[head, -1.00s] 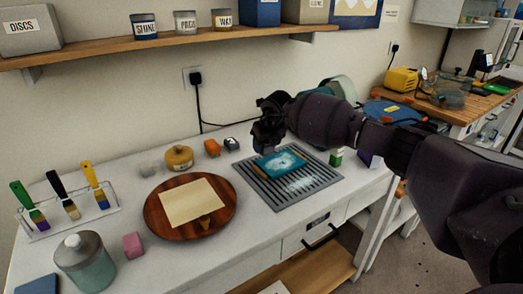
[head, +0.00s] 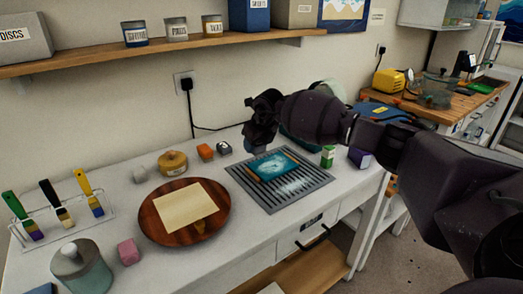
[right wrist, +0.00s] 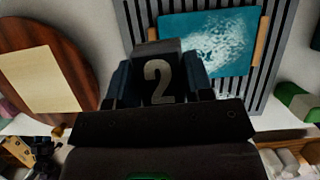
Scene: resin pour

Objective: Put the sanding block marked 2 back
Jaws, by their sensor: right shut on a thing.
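The sanding block marked 2 (right wrist: 160,88) is dark, with a pale numeral facing the camera in the right wrist view. My right gripper (right wrist: 160,68) is shut on it, a finger on each side. In the head view my right gripper (head: 260,122) is near the back edge of the slatted grille (head: 300,198), with the block (head: 256,146) partly showing below it. I cannot tell whether the block touches the worktop. My left gripper is out of view.
A teal panel with white dust (head: 274,164) lies on the grille. An orange block (head: 205,152), a black-and-white item (head: 223,147) and a yellow pot (head: 173,163) stand left of the gripper. Green (head: 328,156) and purple (head: 361,157) boxes stand right. A round wooden board (head: 150,220) lies left.

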